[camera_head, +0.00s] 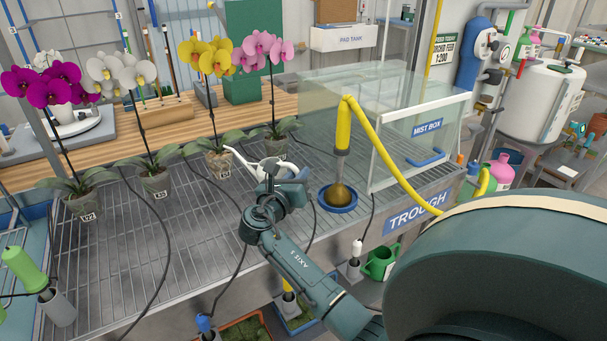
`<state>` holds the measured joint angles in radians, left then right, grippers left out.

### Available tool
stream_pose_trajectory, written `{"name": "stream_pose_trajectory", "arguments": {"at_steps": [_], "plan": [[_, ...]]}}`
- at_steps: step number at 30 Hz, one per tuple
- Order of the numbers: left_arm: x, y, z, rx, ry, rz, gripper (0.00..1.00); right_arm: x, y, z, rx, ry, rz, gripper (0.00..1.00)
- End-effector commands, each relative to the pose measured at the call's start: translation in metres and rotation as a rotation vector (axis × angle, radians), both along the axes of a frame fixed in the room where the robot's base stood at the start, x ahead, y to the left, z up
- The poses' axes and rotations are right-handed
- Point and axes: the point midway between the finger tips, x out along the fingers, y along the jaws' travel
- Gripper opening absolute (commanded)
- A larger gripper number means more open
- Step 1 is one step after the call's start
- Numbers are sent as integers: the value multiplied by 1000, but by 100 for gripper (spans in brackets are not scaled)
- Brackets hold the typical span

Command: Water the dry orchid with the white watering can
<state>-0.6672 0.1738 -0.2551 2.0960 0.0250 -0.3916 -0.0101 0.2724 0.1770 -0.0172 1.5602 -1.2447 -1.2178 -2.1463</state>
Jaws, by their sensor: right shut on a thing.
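The white watering can (274,168) is in my right gripper (279,184), which is shut on it above the slatted bench. Its spout reaches left, and in the picture its tip is beside the yellow orchid's pot (219,166); I cannot tell the exact gap. No water stream shows. Four potted orchids stand in a row: purple (56,86), white (112,72), yellow (208,55) and pink (268,47). The yellow one's pot looks browner than the greyer others. My left gripper is not in view.
The glass mist box (418,140) stands right of the can on the trough (418,212). A yellow tool with a hose (343,128) stands in a blue-rimmed holder (337,207). Dark cables cross the slats. A green can (381,263) is below the front edge.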

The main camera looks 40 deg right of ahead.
Motion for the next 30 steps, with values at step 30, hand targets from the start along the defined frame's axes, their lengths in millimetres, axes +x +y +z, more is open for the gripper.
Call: {"name": "stream_pose_trajectory", "arguments": {"at_steps": [30], "plan": [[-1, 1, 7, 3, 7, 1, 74, 3, 1, -3, -5, 10, 0, 0]]}}
